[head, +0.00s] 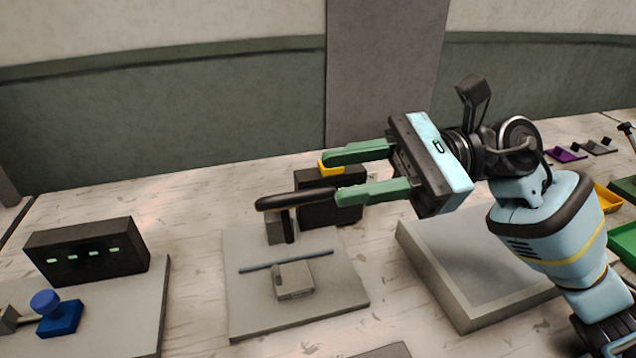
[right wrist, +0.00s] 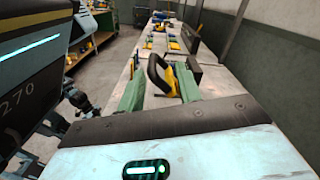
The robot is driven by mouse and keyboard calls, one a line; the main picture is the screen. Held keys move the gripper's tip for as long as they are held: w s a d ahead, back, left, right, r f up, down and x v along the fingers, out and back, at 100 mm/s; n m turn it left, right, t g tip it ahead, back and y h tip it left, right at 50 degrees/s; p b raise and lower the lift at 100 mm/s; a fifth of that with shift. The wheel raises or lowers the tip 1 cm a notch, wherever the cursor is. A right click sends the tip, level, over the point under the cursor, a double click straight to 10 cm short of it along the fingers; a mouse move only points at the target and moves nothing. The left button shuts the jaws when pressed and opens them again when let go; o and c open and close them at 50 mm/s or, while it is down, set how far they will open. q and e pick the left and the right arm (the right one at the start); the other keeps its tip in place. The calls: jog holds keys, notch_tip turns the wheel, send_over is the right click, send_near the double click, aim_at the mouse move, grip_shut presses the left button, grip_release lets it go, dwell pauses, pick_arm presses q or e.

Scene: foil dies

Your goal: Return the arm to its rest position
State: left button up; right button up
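My right gripper (head: 333,177) is in the head view, above the table, with its two green fingers apart and pointing left. Nothing shows gripped between them. Its lower finger overlaps the end of a black lever handle (head: 290,200) in the picture; whether they touch I cannot tell. In the right wrist view the green fingers of my right gripper (right wrist: 158,92) are also apart, and the black handle (right wrist: 153,70) shows beyond them. My left gripper is not in view.
The lever stands on a grey plate (head: 250,317), near a black box (head: 347,208) with a yellow part. A grey tray (head: 440,285) lies below my right arm. A black panel with green lights (head: 85,262) and a blue knob (head: 45,302) are at left.

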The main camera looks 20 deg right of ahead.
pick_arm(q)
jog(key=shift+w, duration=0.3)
pick_arm(e)
jog(key=shift+d, duration=0.85)
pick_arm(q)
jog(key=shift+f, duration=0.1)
